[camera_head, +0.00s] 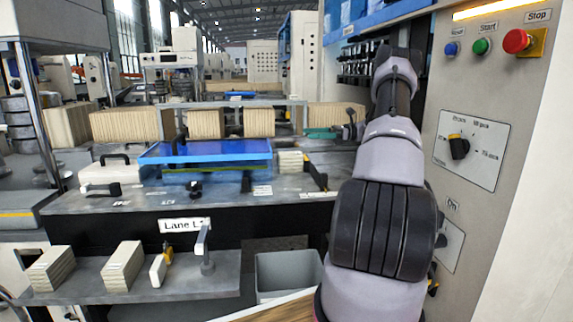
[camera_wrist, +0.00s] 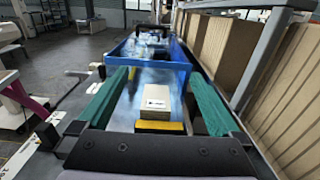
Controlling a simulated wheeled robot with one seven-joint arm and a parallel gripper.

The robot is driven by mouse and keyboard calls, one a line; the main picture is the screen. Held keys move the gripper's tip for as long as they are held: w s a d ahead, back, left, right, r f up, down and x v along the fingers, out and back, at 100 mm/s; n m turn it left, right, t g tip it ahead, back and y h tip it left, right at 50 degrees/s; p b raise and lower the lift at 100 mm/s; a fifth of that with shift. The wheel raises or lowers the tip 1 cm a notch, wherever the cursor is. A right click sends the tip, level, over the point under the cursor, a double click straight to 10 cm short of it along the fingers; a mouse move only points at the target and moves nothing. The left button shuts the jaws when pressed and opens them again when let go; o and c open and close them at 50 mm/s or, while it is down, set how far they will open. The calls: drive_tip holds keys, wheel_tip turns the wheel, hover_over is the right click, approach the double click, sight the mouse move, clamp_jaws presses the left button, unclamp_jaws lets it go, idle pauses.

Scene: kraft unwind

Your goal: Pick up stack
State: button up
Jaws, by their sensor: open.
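A small pale stack (camera_head: 290,161) stands on the grey bench at the right end of the blue tray (camera_head: 205,158). In the wrist view a pale block with a label, which looks like this stack (camera_wrist: 156,102), shows ahead between my fingers. A yellow strip (camera_wrist: 160,127) lies across its near side. My gripper (camera_head: 322,133) is to the right of the stack in the head view. Its two green fingers are wide apart with nothing between them touching, and the wrist view (camera_wrist: 158,80) shows a gap on both sides of the block. Its height above the bench is hard to tell.
Large kraft stacks (camera_head: 125,126) line the back, and they stand close on the right in the wrist view (camera_wrist: 285,85). More stacks (camera_head: 123,266) lie on the lower left shelf. A grey bin (camera_head: 288,272) is below the bench. A control panel (camera_head: 490,130) is at right.

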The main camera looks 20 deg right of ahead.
approach(293, 153)
drive_tip(key=x, duration=0.2)
drive_tip(key=shift+a+f, duration=0.1)
drive_tip(key=shift+a, duration=0.2)
drive_tip(key=shift+x, duration=3.7)
